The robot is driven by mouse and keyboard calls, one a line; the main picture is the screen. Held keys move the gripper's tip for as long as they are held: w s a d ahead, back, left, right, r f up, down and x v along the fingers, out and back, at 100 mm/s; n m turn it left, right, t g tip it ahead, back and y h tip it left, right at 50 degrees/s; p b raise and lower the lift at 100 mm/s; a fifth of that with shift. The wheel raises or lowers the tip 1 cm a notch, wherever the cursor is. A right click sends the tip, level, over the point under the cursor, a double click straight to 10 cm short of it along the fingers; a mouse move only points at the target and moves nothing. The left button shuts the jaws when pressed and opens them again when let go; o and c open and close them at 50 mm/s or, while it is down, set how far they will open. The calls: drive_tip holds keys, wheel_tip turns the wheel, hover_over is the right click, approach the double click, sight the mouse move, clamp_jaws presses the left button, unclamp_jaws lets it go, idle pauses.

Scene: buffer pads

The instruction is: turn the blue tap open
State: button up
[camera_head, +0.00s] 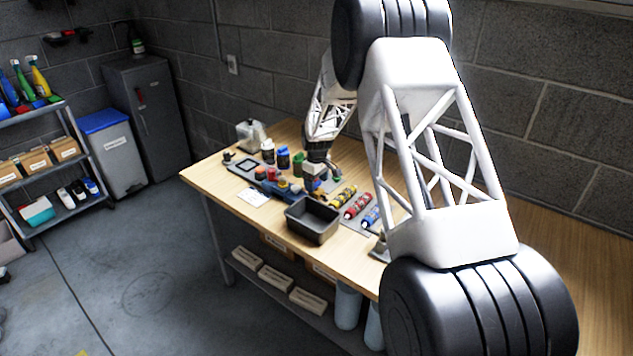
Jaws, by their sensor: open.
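My gripper (319,173) is small in the view, at the end of my arm, low over the middle of the wooden workbench (240,217). Its fingers point down and look open. A blue part (312,184) shows just below and beside the fingers; it may be the blue tap, but it is too small and partly covered to be sure. I cannot tell whether the fingers touch it or which way its handle is turned.
A dark open bin (312,221) stands at the bench's front edge. Yellow (342,196), red (357,206) and blue (371,217) cylinders lie to the right of the gripper. A blue-topped container (283,158) and other small items stand behind left. A block wall is behind.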

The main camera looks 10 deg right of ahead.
sight(316, 183)
drive_tip(key=shift+r, duration=3.9)
drive_tip(key=shift+s+r, duration=0.15)
drive_tip(key=shift+r, duration=0.05)
drive_tip(key=s+d+r+m+t, duration=0.1)
drive_tip(key=s+d+r+m, duration=0.1)
drive_tip(key=s+r, duration=1)
drive_tip(key=s+d+r+m, duration=0.25)
drive_tip(key=s+r, duration=0.65)
drive_tip(key=s, duration=0.7)
drive_tip(key=s+d+m+t, duration=0.1)
drive_tip(key=s+m, duration=0.4)
drive_tip(key=s, duration=2.8)
drive_tip(key=shift+d+f+t, duration=0.25)
drive_tip(key=shift+d+t, duration=0.05)
